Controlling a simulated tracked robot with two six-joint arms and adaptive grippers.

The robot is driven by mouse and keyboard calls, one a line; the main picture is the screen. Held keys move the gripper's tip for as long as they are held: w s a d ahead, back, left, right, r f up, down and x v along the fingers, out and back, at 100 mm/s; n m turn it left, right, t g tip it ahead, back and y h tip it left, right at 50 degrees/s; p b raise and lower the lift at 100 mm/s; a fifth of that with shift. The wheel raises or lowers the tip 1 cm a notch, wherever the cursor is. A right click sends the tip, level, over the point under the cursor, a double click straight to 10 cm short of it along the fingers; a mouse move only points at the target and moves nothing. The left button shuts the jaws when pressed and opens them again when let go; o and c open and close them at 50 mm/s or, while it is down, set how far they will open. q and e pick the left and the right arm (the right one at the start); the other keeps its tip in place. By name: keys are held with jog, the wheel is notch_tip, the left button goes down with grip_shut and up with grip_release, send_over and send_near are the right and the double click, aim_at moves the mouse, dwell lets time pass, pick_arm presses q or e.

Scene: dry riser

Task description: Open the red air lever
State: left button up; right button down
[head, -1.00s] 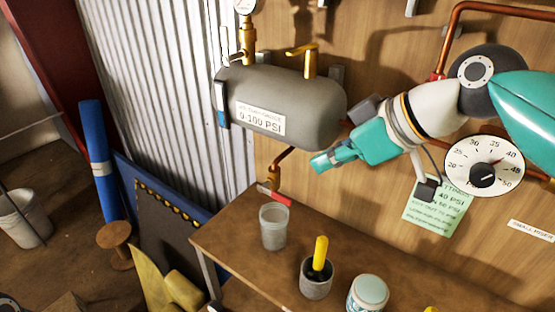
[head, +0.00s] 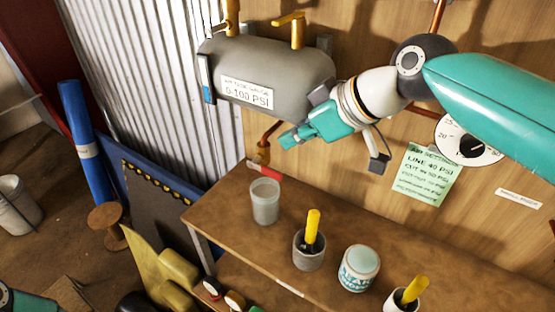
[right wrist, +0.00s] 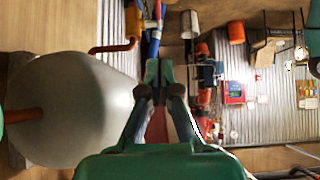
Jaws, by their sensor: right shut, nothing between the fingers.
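The red lever (head: 264,171) sits on a brass valve (head: 262,153) at the lower end of a copper pipe under the grey tank (head: 290,75), just above the bench's back left corner. My right gripper (head: 285,140) is shut and empty. In the head view it appears just above and to the right of the lever, with a visible gap between them. Its closed fingertips also show in the right wrist view (right wrist: 159,72), with the tank to their left. I cannot clearly make out the lever there. My left gripper is out of view.
A dial (head: 467,140) and green note (head: 426,175) are on the wall. A brass handle (head: 289,19) tops the tank.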

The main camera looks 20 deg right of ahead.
send_over(265, 168)
jog(key=s+d, duration=0.2)
jog(key=f, duration=0.4)
jog(key=shift+a, duration=0.25)
notch_tip(265, 168, down, 2)
jog(key=shift+f, duration=0.7)
